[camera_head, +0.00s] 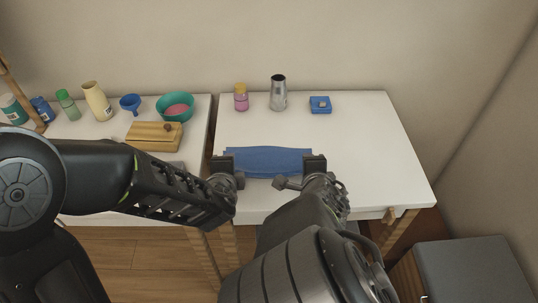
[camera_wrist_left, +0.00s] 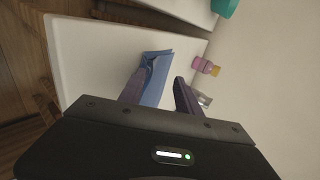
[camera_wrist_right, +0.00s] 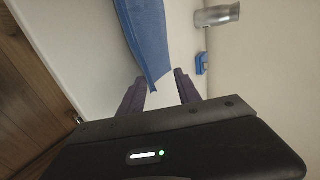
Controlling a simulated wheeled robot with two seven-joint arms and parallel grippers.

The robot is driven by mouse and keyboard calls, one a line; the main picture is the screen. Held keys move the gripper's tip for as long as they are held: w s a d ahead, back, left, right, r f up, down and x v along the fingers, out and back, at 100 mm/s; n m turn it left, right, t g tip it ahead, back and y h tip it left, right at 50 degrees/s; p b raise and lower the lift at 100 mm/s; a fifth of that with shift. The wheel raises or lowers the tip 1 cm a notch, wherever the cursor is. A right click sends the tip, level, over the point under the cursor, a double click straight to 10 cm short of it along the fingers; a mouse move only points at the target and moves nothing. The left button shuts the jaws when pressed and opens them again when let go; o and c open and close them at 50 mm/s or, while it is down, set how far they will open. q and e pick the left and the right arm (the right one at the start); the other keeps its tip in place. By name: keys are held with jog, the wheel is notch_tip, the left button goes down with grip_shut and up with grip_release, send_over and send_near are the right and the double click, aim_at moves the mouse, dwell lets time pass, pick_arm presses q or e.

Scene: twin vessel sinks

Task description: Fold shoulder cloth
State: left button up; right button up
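The blue cloth (camera_head: 268,161) lies as a wide, short band near the front of the right-hand white table. In the left wrist view the cloth (camera_wrist_left: 156,78) shows a crease or raised fold at its near end. My left gripper (camera_head: 222,165) is at the cloth's left end, its fingers apart with the cloth's end showing between them. My right gripper (camera_head: 314,165) is at the right end. In the right wrist view its fingers are apart, and the end of the cloth (camera_wrist_right: 150,55) reaches between them. Whether any finger touches the cloth is unclear.
The left table holds a wooden box (camera_head: 153,137), a teal bowl (camera_head: 175,106) and several bottles. The right table's right side is clear.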

pick_arm(q)
jog(key=s+r, duration=0.3)
jog(key=r, duration=0.4)
jog(key=shift+s+r, duration=0.35)
pick_arm(e)
jog(key=s+r, duration=0.3)
jog(key=r, duration=0.4)
jog(key=shift+s+r, duration=0.3)
jog(key=shift+s, duration=0.05)
